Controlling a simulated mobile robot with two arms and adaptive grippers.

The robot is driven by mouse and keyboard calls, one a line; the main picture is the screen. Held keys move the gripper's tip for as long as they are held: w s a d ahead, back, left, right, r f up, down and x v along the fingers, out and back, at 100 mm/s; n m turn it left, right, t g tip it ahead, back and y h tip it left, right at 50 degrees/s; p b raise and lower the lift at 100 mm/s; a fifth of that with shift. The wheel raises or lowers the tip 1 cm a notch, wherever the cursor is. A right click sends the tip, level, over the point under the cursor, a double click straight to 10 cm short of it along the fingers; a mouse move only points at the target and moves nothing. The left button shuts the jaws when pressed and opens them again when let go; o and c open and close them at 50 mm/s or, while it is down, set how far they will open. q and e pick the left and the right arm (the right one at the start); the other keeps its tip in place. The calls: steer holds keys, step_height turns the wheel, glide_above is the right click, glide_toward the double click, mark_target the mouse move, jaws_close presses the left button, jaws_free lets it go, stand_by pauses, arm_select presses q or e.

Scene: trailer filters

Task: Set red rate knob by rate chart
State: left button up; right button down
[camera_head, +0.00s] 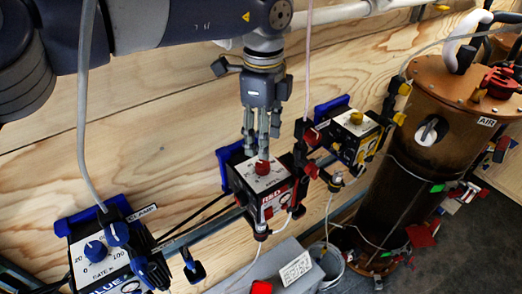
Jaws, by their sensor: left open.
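The red rate knob (262,168) sits on the white dial face of the red-labelled box (280,197) on the plywood wall. My left gripper (262,150) points down right above this knob, its fingers open. The fingertips are at or just above the knob; I cannot tell whether they touch it. The knob's pointer and the dial marks are too small or covered to read. A small white card with print (296,268) lies on a grey box; its text is unreadable, and I cannot tell whether it is the rate chart. My right gripper is out of view.
A blue-labelled box with a blue knob (95,250) is at the lower left. A yellow box with a yellow knob (356,118) is right of the red one. A brown tank labelled AIR (425,165) stands at the right. Hoses and cables hang between them.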

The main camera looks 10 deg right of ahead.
mark_target(263, 163)
arm_select(q)
step_height(263, 163, down, 6)
steer(key=shift+r+p, duration=0.1)
steer(key=shift+p, duration=1.1)
steer(key=shift+f, duration=0.4)
steer(key=c, duration=1.1)
